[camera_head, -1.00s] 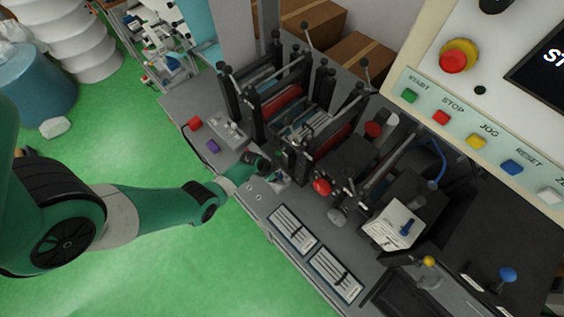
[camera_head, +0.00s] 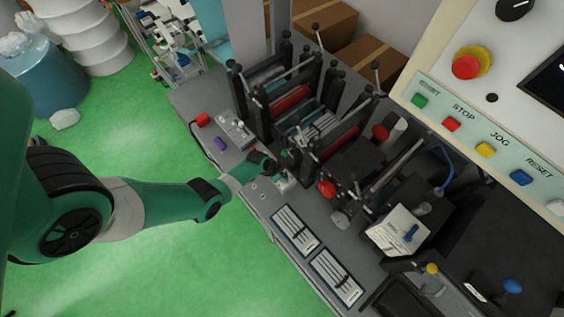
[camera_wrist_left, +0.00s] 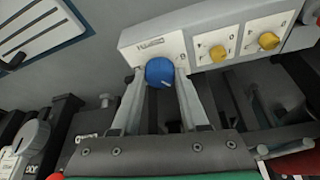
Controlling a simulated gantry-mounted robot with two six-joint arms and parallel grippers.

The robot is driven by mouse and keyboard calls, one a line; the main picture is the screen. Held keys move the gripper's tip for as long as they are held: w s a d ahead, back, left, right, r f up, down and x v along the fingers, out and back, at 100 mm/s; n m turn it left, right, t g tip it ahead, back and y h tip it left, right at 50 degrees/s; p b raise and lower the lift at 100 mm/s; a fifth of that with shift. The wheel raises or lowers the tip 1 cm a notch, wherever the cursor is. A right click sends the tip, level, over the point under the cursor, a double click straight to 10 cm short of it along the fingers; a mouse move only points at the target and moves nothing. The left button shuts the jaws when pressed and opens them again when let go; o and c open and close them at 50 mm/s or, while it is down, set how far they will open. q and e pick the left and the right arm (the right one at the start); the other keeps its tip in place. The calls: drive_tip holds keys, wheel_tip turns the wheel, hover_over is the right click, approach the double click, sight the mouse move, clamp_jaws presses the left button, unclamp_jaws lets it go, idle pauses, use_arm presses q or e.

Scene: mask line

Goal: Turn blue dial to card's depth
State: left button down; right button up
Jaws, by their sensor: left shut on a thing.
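The blue dial (camera_wrist_left: 159,70) sits on a white plate (camera_wrist_left: 152,45) on the machine's front in the left wrist view. It has a small white mark low on its face. My left gripper (camera_wrist_left: 161,82) is shut on the dial, one finger on each side. In the head view my left gripper (camera_head: 284,181) is at the machine's front edge, and the dial is mostly hidden there. I cannot tell which item is the depth card or read a value. My right gripper is not in view.
Two yellow knobs (camera_wrist_left: 218,54) (camera_wrist_left: 268,41) are close to the right of the dial. Rollers and posts (camera_head: 290,100) stand behind. A control panel (camera_head: 470,115) is at upper right. Green floor is open at left.

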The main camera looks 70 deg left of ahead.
use_arm(q)
drive_tip(key=shift+d+n+y, duration=0.1)
drive_tip(key=shift+n+y, duration=0.3)
drive_tip(key=shift+n, duration=0.6)
drive_tip(key=n+y, duration=0.1)
drive_tip(key=n, duration=0.1)
drive_tip(key=shift+n, duration=0.3)
drive_tip(key=n, duration=0.2)
drive_tip(key=n+g+y+b, duration=0.1)
drive_tip(key=n, duration=0.1)
drive_tip(key=shift+w+d+f+g, duration=0.1)
drive_tip(key=shift+w+g, duration=0.05)
drive_tip(key=shift+g, duration=0.15)
drive_tip(key=shift+n+g+y, duration=0.4)
drive_tip(key=shift+n, duration=1.1)
drive_tip(key=shift+c, duration=2.1)
unclamp_jaws()
